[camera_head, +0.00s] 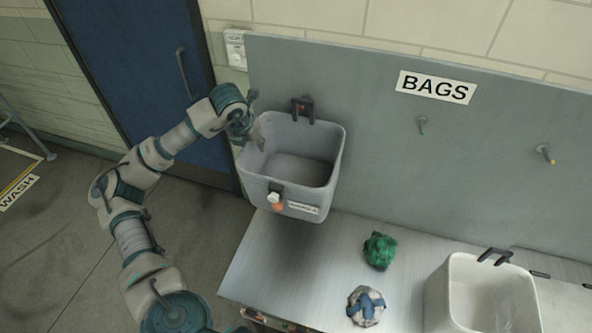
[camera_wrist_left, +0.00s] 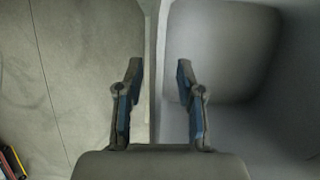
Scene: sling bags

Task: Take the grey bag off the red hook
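The grey bag (camera_head: 312,192), a boxy open-topped bin shape, hangs against the grey panel at the upper middle of the head view. Its dark handle (camera_head: 303,108) is at the back rim, against the panel. No red hook can be made out there. My left gripper (camera_head: 252,134) is at the bag's left rim. In the left wrist view, the gripper's two fingers (camera_wrist_left: 158,80) stand apart, one on each side of the bag's wall (camera_wrist_left: 155,110), with gaps on both sides. My right gripper is not in view.
A metal bench below holds a green crumpled item (camera_head: 379,250), a white-and-blue bundle (camera_head: 366,306) and a white bag (camera_head: 456,290). Two bare hooks, one green-tipped (camera_head: 422,126) and one yellow-tipped (camera_head: 545,153), are on the panel. A blue door (camera_head: 130,70) stands behind my left arm.

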